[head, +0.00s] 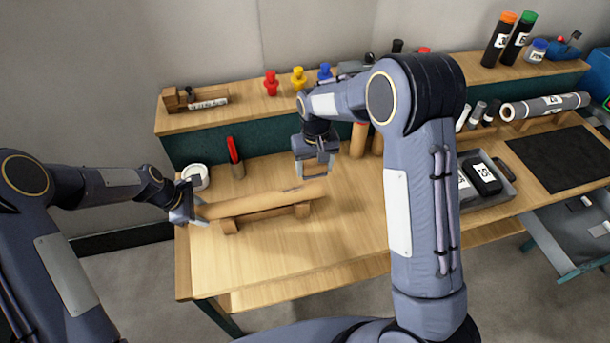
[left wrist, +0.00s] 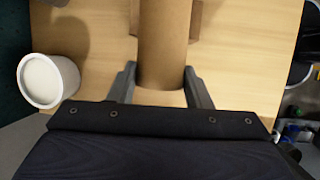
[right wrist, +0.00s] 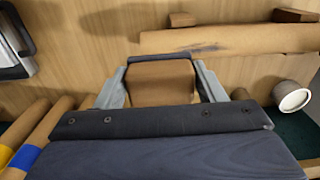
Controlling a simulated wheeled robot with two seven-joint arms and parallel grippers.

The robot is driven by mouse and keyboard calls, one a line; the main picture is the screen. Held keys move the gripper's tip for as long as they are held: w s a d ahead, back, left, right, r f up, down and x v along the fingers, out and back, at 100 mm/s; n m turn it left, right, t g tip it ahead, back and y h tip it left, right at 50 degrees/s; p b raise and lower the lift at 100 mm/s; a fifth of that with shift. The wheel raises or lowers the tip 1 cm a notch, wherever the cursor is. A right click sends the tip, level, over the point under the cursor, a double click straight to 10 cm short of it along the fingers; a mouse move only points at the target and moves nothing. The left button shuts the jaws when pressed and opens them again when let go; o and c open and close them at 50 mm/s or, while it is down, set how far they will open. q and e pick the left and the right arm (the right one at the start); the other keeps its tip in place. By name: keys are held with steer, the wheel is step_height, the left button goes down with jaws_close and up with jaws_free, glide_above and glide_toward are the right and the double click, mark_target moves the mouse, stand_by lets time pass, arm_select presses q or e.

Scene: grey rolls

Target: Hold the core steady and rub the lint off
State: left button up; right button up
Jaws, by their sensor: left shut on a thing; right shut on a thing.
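The core, a brown cardboard tube (head: 255,203), lies level across wooden cradle blocks (head: 229,226) on the bench. My left gripper (head: 197,207) is shut around its left end, and the left wrist view shows a finger on each side of the tube (left wrist: 165,40). A dark lint smudge (right wrist: 203,48) marks the core toward its right end; it also shows in the head view (head: 291,189). My right gripper (right wrist: 160,82) is shut on a brown block (right wrist: 160,88). In the head view it is just behind the core's right part, apart from the smudge.
A white pot (head: 196,177) and a red-handled tool (head: 233,152) stand behind the core's left end. Brown rolls (head: 358,140) stand behind my right gripper. The bench front is clear.

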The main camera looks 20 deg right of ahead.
glide_toward(273, 196)
steer(key=shift+d+f, duration=0.15)
steer(key=shift+f, duration=3)
steer(key=shift+d, duration=0.35)
steer(key=shift+c, duration=0.4)
steer(key=shift+d+f, duration=0.1)
steer(key=shift+d, duration=4.3)
steer(key=shift+a, duration=4.7)
steer(key=shift+a+r, duration=0.15)
steer(key=shift+r, duration=1.65)
step_height(273, 196, up, 5)
steer(key=shift+f, duration=0.15)
arm_select(q)
steer(key=o, duration=1.1)
